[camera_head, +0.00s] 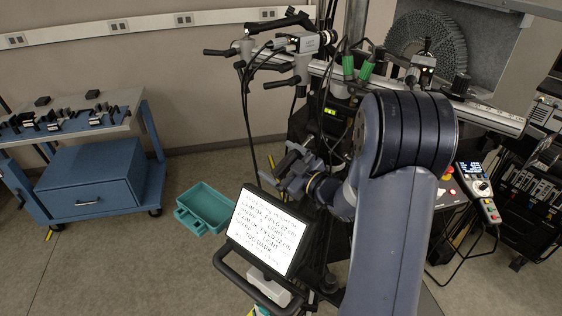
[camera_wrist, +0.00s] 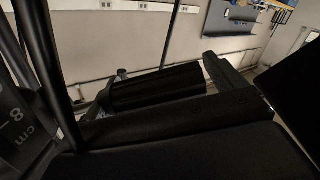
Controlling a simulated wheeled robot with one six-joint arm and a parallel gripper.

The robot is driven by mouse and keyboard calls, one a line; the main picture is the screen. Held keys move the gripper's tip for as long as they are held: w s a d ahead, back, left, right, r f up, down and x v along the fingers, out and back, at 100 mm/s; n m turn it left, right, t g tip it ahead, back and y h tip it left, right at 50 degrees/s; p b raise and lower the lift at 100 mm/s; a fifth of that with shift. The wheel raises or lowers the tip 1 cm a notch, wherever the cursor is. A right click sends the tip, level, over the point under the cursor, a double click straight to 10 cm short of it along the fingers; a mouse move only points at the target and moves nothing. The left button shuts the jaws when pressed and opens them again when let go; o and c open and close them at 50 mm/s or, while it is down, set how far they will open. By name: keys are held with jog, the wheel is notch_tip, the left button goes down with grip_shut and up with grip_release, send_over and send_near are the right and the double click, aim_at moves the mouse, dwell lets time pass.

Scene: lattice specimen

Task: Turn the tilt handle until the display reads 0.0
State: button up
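Several black handles stick out from the grey instrument on the rail, among them a left one (camera_head: 218,52) and a lower one (camera_head: 281,84). I cannot tell which is the tilt handle. A small display with green lit digits (camera_head: 330,112) sits on a dark box below the rail; its reading is too small to make out. My gripper (camera_head: 292,163) is low, left of my arm and below the instrument, apart from those handles in the head view. A black cylinder (camera_wrist: 155,88) shows close up in the wrist view, among dark parts. Whether my fingers are open or shut is unclear.
A tilted screen with text (camera_head: 268,232) stands in front of my gripper. A teal bin (camera_head: 206,207) lies on the floor, with a blue cart (camera_head: 95,180) at the left. A control box with a lit screen (camera_head: 470,168) is at the right. Cables hang by the instrument.

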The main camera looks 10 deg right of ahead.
jog(key=c, duration=0.9)
jog(key=shift+f+y+b, duration=0.25)
jog(key=shift+y+b, duration=0.05)
jog(key=shift+b, duration=0.9)
